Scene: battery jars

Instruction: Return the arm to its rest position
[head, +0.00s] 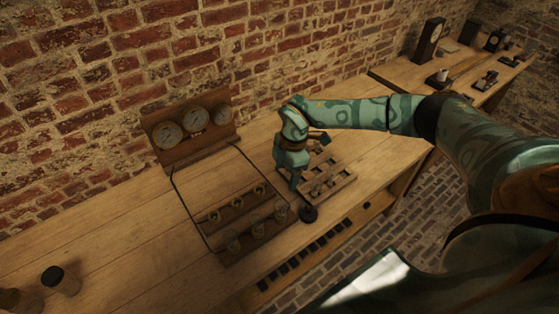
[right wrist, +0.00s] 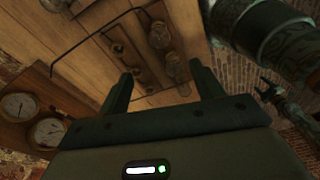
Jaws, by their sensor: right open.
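A wooden jar rack (head: 228,258) with several small glass jars stands on the bench in the middle of the head view. The jars (head: 258,229) sit in two rows. Jars also show beyond the fingers in the right wrist view (right wrist: 160,37). My right gripper (head: 309,163) is open and empty, over the slotted wooden tray (head: 345,180) to the right of the rack. Its two dark fingers stand wide apart in the right wrist view (right wrist: 163,88). My right arm reaches in from the right.
A wooden panel with three round gauges (head: 196,118) stands behind the rack by the brick wall. A dark round piece (head: 308,213) lies at the bench's front edge. A dark-lidded jar (head: 62,280) stands at lower left. A second bench (head: 415,75) holds a clock (head: 429,38).

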